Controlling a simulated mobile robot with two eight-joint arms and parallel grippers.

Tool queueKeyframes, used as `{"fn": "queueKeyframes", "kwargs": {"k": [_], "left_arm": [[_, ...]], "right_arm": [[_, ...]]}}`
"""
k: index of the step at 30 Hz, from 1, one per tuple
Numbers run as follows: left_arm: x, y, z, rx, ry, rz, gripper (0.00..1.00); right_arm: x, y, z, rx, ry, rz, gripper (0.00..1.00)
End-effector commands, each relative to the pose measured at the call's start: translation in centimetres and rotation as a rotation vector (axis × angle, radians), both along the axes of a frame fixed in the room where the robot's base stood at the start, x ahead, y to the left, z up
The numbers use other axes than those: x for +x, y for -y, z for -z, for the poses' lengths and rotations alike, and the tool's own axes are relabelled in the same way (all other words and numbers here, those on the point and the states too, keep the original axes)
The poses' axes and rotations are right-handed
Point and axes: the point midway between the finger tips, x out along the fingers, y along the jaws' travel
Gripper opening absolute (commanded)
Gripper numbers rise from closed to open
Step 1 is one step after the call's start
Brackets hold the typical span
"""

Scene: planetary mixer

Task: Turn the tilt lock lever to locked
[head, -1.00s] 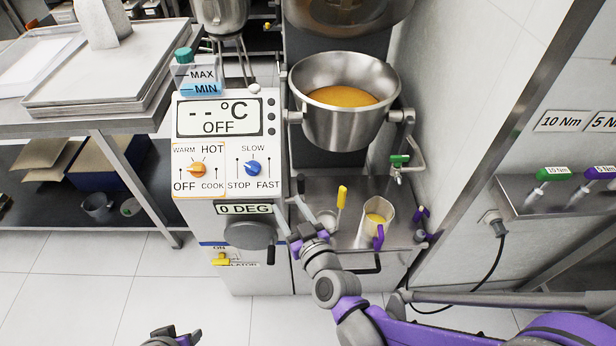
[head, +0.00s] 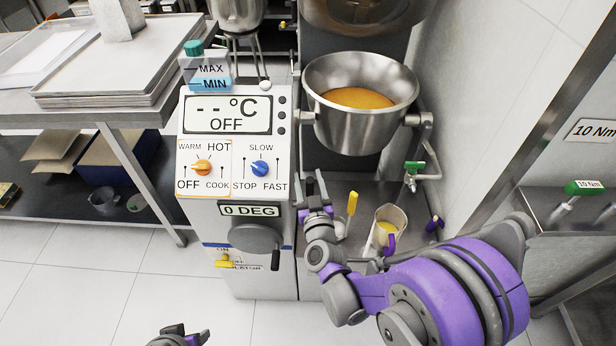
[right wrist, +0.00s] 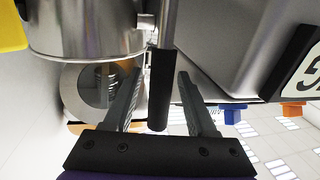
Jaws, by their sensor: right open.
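A lever with a black cylindrical grip (right wrist: 159,95) on a metal rod, which I take for the tilt lock lever, shows in the right wrist view. Its grip lies between the two fingers of my right gripper (right wrist: 160,78), with a visible gap on each side. In the head view my right gripper (head: 313,180) is open at the right edge of the control panel, below the bowl, and largely hides the lever. My left gripper (head: 178,336) is at the bottom edge, away from the mixer; its jaws are unclear.
The steel bowl (head: 360,115) with orange contents hangs above right. A "0 DEG" display (head: 250,209) and a grey handwheel (head: 255,239) are left of my right gripper. A yellow-handled lever (head: 352,203) and a jug (head: 388,228) stand close on its right.

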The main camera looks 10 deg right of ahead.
Motion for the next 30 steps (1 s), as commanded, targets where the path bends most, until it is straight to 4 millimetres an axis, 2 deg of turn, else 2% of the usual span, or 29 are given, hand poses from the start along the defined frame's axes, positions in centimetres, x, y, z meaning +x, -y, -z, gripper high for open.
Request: {"fn": "queueKeyframes", "kwargs": {"k": [3, 11, 14, 21, 30], "left_arm": [[0.0, 0.0, -0.03, 0.0, 0.0, 0.0, 0.5], [0.0, 0.0, -0.02, 0.0, 0.0, 0.0, 0.5], [-0.01, 0.0, -0.02, 0.0, 0.0, 0.0, 0.5], [0.0, 0.0, -0.02, 0.0, 0.0, 0.0, 0.5], [0.0, 0.0, -0.02, 0.0, 0.0, 0.0, 0.5]], "right_arm": [[0.72, 0.06, 0.01, 0.001, -0.001, 0.0, 0.57], [0.83, 0.07, 0.01, 0.001, -0.001, 0.0, 0.57], [0.82, 0.07, 0.01, 0.001, -0.001, 0.0, 0.43], [0.8, 0.07, 0.01, 0.001, 0.0, 0.0, 0.0], [0.79, 0.07, 0.01, 0.001, -0.001, 0.0, 0.0]]}}
